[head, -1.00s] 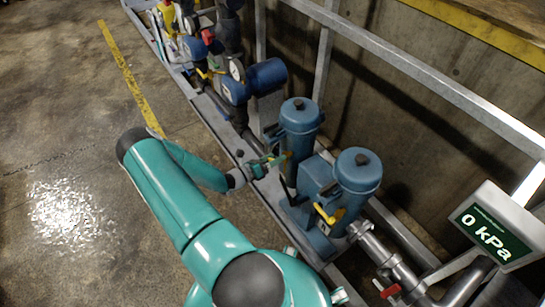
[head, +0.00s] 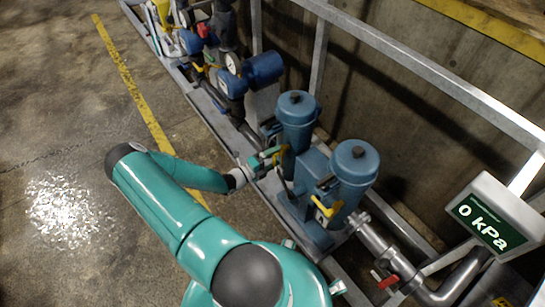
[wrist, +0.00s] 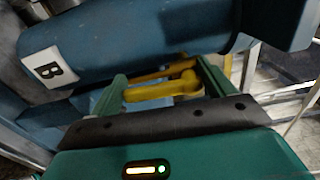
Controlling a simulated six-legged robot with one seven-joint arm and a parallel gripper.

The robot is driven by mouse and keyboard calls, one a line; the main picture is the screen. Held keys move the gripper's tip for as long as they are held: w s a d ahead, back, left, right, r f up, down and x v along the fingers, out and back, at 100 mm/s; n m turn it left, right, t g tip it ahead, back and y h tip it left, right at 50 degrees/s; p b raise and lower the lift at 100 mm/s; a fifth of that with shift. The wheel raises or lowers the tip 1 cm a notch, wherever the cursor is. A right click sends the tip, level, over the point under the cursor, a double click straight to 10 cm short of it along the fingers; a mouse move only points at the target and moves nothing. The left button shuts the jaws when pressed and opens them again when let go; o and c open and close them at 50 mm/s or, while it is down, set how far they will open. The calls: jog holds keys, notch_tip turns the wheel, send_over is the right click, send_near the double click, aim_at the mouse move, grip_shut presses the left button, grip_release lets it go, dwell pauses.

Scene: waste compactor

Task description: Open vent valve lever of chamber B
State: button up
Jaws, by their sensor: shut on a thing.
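The chamber marked with a white B label (wrist: 50,66) is a blue cylinder (wrist: 130,45) that crosses the upper wrist view. In the head view my gripper (head: 270,158) is at the left blue chamber (head: 297,122), on its side facing me. A yellow lever (wrist: 160,90) lies between my two green fingers (wrist: 165,85) in the wrist view, beside the cylinder. My gripper is shut on this lever, which spans most of the gap between the fingers. In the head view the lever is largely hidden by the gripper.
A second blue chamber (head: 353,175) with its own yellow lever (head: 327,208) stands to the right. A display (head: 493,222) reads 0 kPa. A red-handled valve (head: 385,281) sits on the lower pipe. Grey rails run behind. The concrete floor at left is clear.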

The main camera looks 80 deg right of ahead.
jog(key=shift+a+n, duration=0.15)
jog(key=shift+n, duration=0.25)
jog(key=o, duration=1.3)
jog(key=v, duration=1.3)
jog(key=shift+w+a, duration=0.25)
jog(key=shift+w, duration=0.05)
